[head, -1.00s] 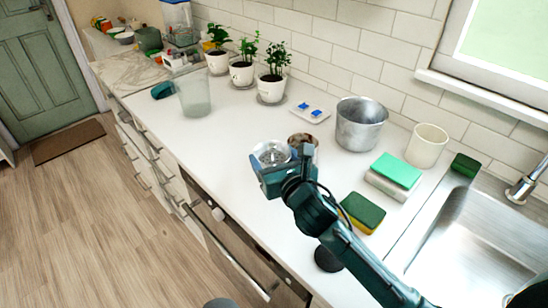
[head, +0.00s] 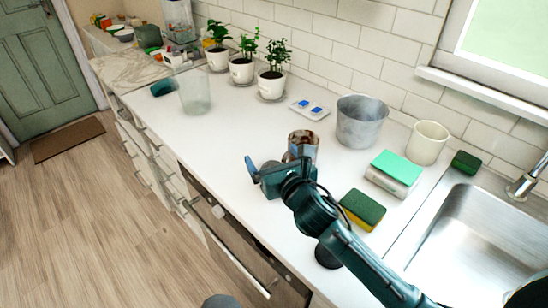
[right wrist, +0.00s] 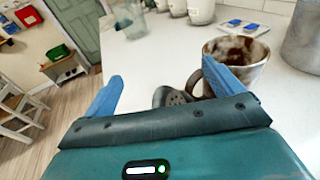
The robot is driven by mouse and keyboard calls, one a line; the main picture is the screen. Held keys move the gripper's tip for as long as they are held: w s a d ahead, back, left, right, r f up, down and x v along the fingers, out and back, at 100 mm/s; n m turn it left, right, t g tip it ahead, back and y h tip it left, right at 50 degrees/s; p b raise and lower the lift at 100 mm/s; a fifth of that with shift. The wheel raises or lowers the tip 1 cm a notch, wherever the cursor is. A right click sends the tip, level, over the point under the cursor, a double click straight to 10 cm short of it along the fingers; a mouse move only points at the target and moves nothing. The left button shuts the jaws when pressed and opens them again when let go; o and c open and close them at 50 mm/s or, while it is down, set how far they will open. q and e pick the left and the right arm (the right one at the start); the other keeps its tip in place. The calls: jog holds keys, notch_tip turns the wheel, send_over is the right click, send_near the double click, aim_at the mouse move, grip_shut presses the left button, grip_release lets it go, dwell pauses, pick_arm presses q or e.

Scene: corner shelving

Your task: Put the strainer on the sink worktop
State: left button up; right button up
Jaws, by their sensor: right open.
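The strainer (right wrist: 176,97), a dark grey piece with small holes, shows between the fingers in the right wrist view. It appears to rest on the white worktop (head: 225,132), beside a brown-and-white mug (right wrist: 240,62); whether it touches the mug I cannot tell. My right gripper (head: 262,172) is low over the worktop near its front edge, left of the mug in the head view. Its blue fingers (right wrist: 160,92) are spread apart on either side of the strainer. In the head view the gripper mostly hides the strainer. My left gripper is out of view.
A metal pot (head: 361,122), cream cup (head: 428,143) and sponges (head: 393,172) (head: 362,210) stand to the right, before the sink (head: 480,245). Potted plants (head: 271,82), a clear glass (head: 195,93) and a small tray (head: 309,108) stand further back. The worktop left of the gripper is clear.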

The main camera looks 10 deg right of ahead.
jog(key=shift+r, duration=0.3)
jog(key=shift+s+r, duration=0.2)
jog(key=shift+r, duration=0.1)
jog(key=v, duration=1.1)
jog(key=shift+s, duration=0.35)
jog(key=shift+s, duration=0.1)
